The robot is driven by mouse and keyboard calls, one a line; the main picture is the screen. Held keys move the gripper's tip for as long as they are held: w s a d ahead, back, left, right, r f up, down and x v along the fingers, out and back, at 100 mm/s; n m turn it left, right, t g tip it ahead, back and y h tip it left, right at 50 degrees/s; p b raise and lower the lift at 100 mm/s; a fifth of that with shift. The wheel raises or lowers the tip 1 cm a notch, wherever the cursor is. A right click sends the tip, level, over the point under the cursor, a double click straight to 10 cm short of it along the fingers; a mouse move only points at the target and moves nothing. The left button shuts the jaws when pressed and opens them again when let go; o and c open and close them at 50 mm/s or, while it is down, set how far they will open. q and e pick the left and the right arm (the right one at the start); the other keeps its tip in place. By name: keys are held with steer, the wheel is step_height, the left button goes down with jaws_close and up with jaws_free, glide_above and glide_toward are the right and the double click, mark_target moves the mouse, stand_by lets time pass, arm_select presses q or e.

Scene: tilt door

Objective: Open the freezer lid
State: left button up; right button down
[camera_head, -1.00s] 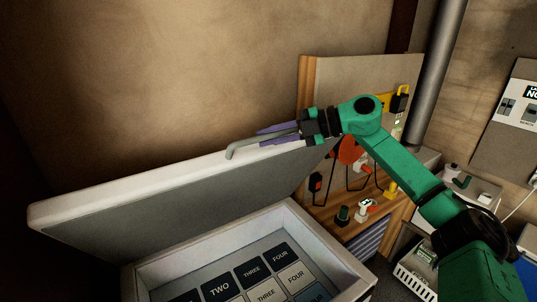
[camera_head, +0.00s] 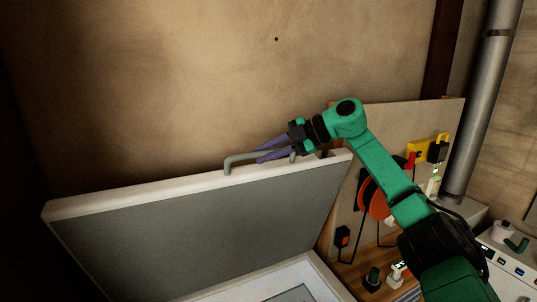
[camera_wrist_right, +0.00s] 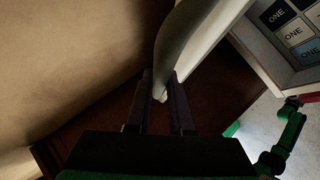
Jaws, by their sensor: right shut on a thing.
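The freezer lid (camera_head: 200,230) stands raised at a steep tilt above the freezer body (camera_head: 320,275), its grey inner face toward me. A grey bar handle (camera_head: 232,160) sits on the lid's top edge. My right gripper (camera_head: 262,150) has its purple fingers closed around the handle. In the right wrist view the handle (camera_wrist_right: 178,40) runs between the two dark fingers (camera_wrist_right: 162,90). The labelled boxes inside the freezer show in the right wrist view (camera_wrist_right: 280,15).
A bare wall (camera_head: 150,90) rises behind the lid. To the right stands a board (camera_head: 400,130) with a red cable reel (camera_head: 376,200), a yellow device (camera_head: 420,150) and hanging cables. A metal pipe (camera_head: 482,110) runs vertically farther right.

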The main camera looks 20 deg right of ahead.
steer(key=shift+f, duration=0.2)
steer(key=c, duration=1)
jaws_free()
steer(key=shift+c, duration=0.2)
steer(key=shift+o, duration=1.2)
steer(key=shift+w, duration=0.3)
steer(key=b+v, duration=0.2)
steer(key=v, duration=0.4)
steer(key=shift+d+r, duration=0.1)
steer(key=shift+d, duration=0.1)
steer(key=v, duration=0.8)
